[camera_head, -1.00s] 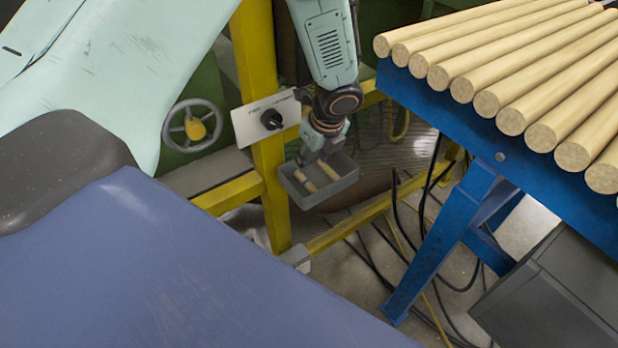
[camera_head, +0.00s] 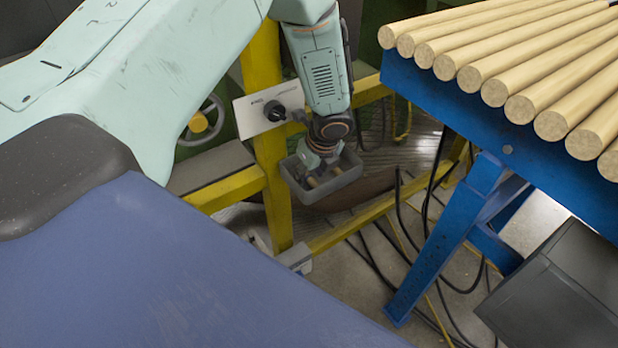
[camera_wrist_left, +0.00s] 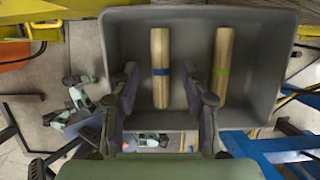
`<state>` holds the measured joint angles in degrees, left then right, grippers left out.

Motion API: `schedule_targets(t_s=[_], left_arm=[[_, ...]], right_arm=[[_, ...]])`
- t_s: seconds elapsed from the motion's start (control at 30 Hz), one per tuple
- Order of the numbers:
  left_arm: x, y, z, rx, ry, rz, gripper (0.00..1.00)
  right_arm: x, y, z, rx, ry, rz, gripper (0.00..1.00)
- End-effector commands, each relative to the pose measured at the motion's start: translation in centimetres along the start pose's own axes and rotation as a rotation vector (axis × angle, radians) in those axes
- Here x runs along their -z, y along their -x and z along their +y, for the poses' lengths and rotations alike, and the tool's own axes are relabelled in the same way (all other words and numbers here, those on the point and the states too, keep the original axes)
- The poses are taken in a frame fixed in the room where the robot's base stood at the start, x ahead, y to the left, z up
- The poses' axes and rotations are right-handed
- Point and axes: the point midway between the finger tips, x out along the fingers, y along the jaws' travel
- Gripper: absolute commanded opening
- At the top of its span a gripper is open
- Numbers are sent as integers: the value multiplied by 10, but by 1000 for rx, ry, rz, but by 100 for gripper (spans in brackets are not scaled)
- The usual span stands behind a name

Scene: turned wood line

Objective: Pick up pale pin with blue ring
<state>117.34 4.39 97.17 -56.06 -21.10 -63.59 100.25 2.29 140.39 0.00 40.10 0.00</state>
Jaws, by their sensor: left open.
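The pale pin with the blue ring (camera_wrist_left: 160,52) lies in a grey tray (camera_wrist_left: 278,50), upright in the left wrist view, its blue band near its middle. A second pale pin with a green ring (camera_wrist_left: 223,50) lies to its right, apart from it. My left gripper (camera_wrist_left: 160,92) is open, with one finger on each side of the blue-ringed pin in the picture; I cannot tell how far it is above it. In the head view the gripper (camera_head: 318,168) is over the tray (camera_head: 340,184) and hides part of the pins. My right gripper is not in view.
A blue rack (camera_head: 470,128) with several wooden rods (camera_head: 540,60) stands at the right. A yellow frame post (camera_head: 272,175) with a switch plate (camera_head: 266,108) stands left of the tray. Black cables (camera_head: 440,255) run across the floor. A dark grey box (camera_head: 560,285) is at lower right.

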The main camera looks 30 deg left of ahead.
Motion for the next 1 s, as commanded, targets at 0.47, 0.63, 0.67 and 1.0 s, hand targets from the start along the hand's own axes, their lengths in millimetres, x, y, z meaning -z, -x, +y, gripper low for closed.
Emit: schedule_targets(t_s=[0.47,0.63,0.67,1.0], left_arm=[[2,-5,0,-1,1,1,45],[2,-5,0,0,1,1,31],[2,-5,0,0,1,1,28],[2,-5,0,1,1,2,2]], right_arm=[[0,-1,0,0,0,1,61],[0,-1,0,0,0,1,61],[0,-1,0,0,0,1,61],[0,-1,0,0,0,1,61]])
